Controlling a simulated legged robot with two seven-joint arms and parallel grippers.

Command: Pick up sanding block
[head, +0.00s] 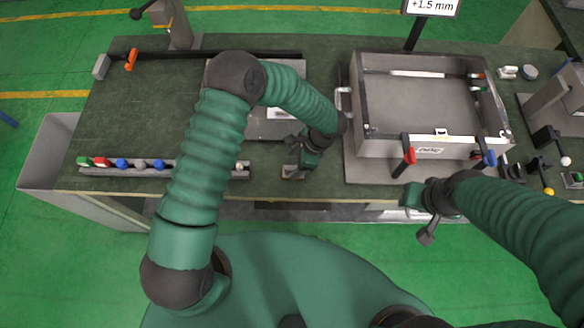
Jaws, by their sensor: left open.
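A small block with a grey and tan look, which seems to be the sanding block (292,174), lies on the dark green bench top near its front edge. My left gripper (295,164) is open and points down right over the block, hiding part of it. I cannot tell whether the fingers touch it. My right gripper (425,225) hangs in front of the bench's front edge, right of the block. Its fingers are too small and dark to tell open from shut.
A grey metal box frame (390,149) with red and blue-handled clamps stands right of the block. A rail with several coloured knobs (140,172) lies front left. A grey plate (265,125) lies partly behind my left arm. The bench's left middle is clear.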

